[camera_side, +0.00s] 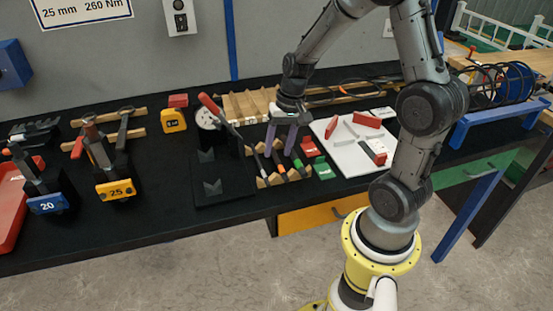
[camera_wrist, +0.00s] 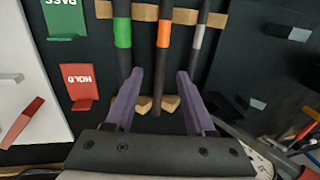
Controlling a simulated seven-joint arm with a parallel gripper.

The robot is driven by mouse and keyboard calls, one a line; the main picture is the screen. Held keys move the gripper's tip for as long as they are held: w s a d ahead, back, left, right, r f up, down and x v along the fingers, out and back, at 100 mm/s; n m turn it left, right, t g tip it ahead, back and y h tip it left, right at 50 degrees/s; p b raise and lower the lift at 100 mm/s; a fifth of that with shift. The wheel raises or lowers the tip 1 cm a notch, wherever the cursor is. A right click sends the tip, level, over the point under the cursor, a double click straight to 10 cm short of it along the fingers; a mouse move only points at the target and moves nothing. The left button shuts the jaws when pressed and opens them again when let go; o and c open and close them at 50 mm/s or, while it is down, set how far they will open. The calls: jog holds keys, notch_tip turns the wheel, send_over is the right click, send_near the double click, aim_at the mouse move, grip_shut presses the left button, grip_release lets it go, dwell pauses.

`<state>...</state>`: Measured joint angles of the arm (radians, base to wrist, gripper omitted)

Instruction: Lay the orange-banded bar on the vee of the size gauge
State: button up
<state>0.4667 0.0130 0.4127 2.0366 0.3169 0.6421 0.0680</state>
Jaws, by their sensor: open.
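The orange-banded bar (camera_wrist: 164,38) lies between a green-banded bar (camera_wrist: 123,35) and a grey-banded bar (camera_wrist: 199,35) on notched wooden rests. Its orange band also shows in the side view (camera_side: 277,159). My gripper (camera_wrist: 160,77) is open above the rack, its purple fingers on either side of the orange-banded bar's near part. In the side view my gripper (camera_side: 281,143) points down over the bars. The height gap and any contact cannot be judged. The size gauge (camera_side: 212,189) is a black base with two vee blocks, left of the rack; its vee looks empty.
A dial with a red-handled lever (camera_side: 209,104) stands behind the vee blocks. A white board (camera_side: 345,157) with red and grey pieces lies to the right. Green and red cards (camera_wrist: 82,88) lie beside the bars. Tools marked 20 and 25 (camera_side: 116,190) stand at left.

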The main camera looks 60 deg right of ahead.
jog(key=shift+w+f, duration=0.1)
jog(key=shift+f, duration=0.5)
grip_shut()
dwell(1.0)
